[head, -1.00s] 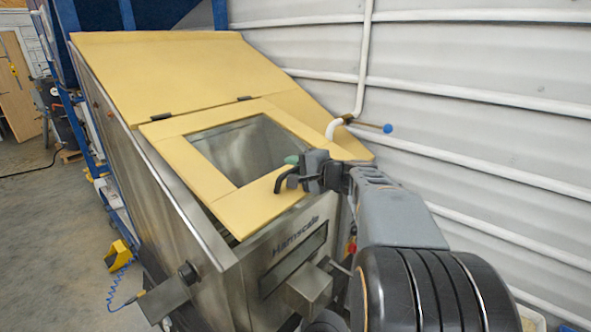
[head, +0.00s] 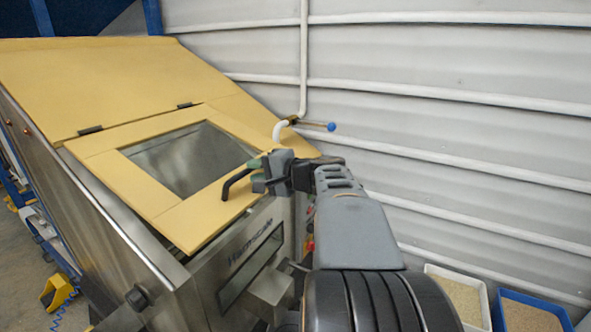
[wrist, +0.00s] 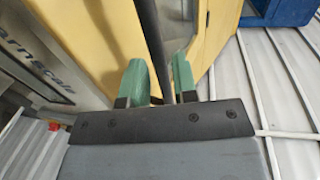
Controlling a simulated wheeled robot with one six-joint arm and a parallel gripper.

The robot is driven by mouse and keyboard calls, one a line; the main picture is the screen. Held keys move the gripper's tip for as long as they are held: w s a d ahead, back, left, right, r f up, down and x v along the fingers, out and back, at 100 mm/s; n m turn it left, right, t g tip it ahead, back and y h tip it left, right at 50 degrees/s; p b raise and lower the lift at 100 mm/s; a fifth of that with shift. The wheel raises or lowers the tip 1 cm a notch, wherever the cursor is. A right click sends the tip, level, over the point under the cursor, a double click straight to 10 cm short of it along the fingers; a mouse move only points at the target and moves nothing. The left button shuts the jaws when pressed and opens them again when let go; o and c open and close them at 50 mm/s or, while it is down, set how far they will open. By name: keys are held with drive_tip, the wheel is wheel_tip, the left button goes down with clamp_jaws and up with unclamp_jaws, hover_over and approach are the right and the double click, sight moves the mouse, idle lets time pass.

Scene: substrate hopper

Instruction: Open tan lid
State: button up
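The tan lid (head: 190,217) is a framed panel with a clear window, hinged at its top edge to the sloped tan cover (head: 70,85) of the steel hopper (head: 205,283). A narrow gap shows under its front left corner. A black bar handle (head: 232,183) stands at its front right. My gripper (head: 260,175) is at this handle. The exact contact is partly hidden.
A ribbed white wall (head: 450,130) rises close on the right. A white pipe with a blue-knobbed valve handle (head: 331,126) is just behind the lid's right side. Two bins of grain, one white (head: 487,300) and one blue (head: 569,323), stand at lower right.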

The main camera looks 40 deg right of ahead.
drive_tip(key=r+v, duration=0.1)
drive_tip(key=v, duration=0.9)
drive_tip(key=shift+s, duration=0.2)
idle(0.5)
drive_tip(key=shift+b, duration=0.45)
drive_tip(key=shift+r, duration=0.1)
drive_tip(key=shift+c, duration=0.4)
